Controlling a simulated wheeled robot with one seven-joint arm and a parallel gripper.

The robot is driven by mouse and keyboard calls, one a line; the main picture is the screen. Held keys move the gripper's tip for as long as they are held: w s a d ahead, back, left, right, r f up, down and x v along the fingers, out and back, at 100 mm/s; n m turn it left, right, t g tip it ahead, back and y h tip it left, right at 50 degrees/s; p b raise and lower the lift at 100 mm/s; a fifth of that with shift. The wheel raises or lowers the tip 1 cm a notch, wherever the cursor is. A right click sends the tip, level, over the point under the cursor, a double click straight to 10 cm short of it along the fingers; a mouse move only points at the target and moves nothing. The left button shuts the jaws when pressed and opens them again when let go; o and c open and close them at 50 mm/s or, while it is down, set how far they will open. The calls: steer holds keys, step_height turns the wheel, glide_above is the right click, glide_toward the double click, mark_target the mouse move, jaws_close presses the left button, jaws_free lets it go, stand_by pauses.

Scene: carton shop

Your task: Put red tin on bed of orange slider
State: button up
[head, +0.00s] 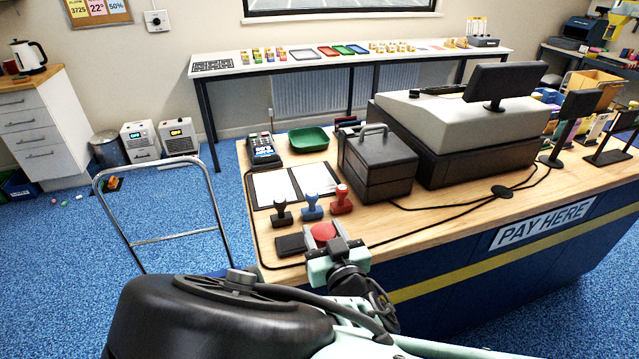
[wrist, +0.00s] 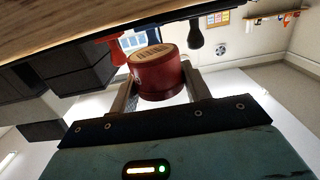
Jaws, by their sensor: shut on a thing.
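The red tin (head: 323,232) is small and round and sits between the fingers of my gripper (head: 325,238), at the counter's front edge. In the wrist view the tin (wrist: 160,76) shows a red side and a paler end face with blurred markings. My gripper (wrist: 157,92) is shut on it, one finger on each side. I cannot tell from these views whether the tin touches the counter. I cannot make out an orange slider for certain; a small black and orange thing (head: 115,184) lies on the floor behind the silver handle frame.
Black, blue (head: 312,207) and red stamps stand just behind the tin, with a dark pad (head: 290,244) to its left. A black cash box (head: 378,168) and the till (head: 460,130) stand behind and right. The silver handle frame (head: 180,236) rises left of the counter (head: 430,225).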

steer(key=shift+f, duration=0.9)
steer(key=o, duration=1)
